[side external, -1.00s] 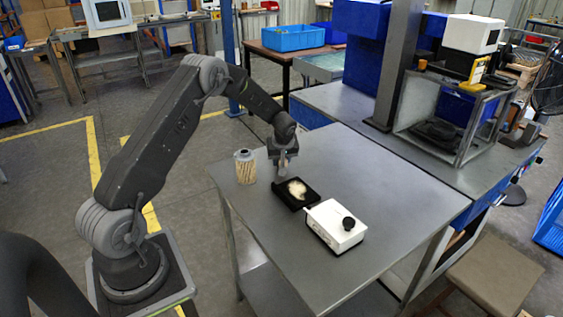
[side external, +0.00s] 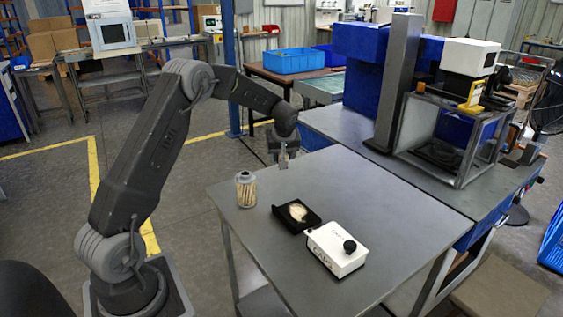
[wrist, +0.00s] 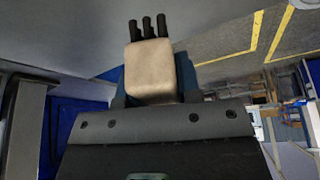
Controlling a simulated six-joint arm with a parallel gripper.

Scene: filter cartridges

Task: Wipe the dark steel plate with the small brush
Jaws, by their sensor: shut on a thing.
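The dark plate (side external: 284,219) lies flat on the grey table in the side view, with a pale patch (side external: 297,211) on it. My gripper (side external: 283,160) is raised above and behind the plate, clear of it. In the wrist view my gripper (wrist: 153,92) is shut on the small brush (wrist: 150,68), a beige block with dark bristle tufts at its far end. The brush is too small in the side view to make out clearly. The plate cannot be made out in the wrist view.
A clear jar (side external: 245,190) with pale contents stands left of the plate. A white box (side external: 337,249) with a black knob sits close to the plate's right. The grey table (side external: 390,210) is bare to the right. An open-sided enclosure (side external: 445,140) stands on the bench behind.

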